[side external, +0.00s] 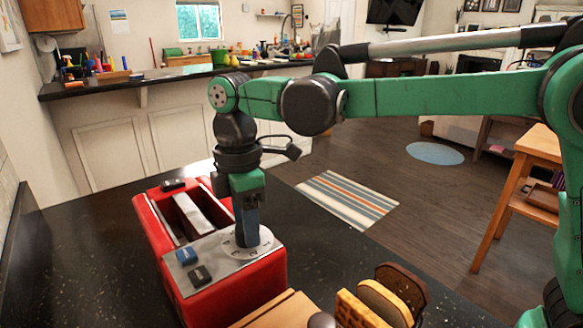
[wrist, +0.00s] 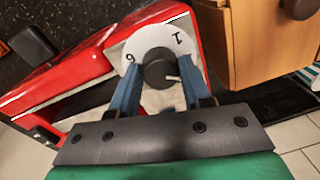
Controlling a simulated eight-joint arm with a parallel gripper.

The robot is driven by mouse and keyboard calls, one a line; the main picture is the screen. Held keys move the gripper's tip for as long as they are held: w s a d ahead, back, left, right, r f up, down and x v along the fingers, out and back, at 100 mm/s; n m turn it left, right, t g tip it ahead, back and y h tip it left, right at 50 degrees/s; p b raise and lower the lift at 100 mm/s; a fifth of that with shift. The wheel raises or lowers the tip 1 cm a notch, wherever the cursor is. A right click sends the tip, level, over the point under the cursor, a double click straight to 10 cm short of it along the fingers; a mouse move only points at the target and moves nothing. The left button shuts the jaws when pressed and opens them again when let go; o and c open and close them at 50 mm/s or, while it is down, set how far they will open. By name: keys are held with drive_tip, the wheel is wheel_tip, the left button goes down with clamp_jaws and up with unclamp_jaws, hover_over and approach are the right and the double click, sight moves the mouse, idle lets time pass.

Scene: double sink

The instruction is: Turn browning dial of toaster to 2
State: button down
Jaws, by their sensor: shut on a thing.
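The red toaster (side external: 235,298) stands on the dark counter, its metal top holding a slot and a round numbered dial plate. In the wrist view, the toaster (wrist: 72,72) shows the white dial plate (wrist: 150,40) with the numbers 1 and 6 readable; other numbers are hidden. The dark browning knob (wrist: 159,72) has a light mark on its right side. My gripper (side external: 246,243) points straight down over the dial. Its two blue fingers (wrist: 159,76) are shut on the knob, one on each side. In the side view the fingers hide the knob.
A blue button (side external: 187,256) and a dark button (side external: 200,275) sit on the toaster's top near the dial. A wooden block (side external: 278,312) and bread slices (side external: 404,288) with a waffle (side external: 357,311) stand at the front right.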

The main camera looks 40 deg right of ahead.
drive_tip(key=shift+n, duration=1.6)
drive_tip(key=shift+c, duration=1.9)
unclamp_jaws()
drive_tip(key=shift+w+r, duration=0.2)
drive_tip(key=shift+r, duration=2.65)
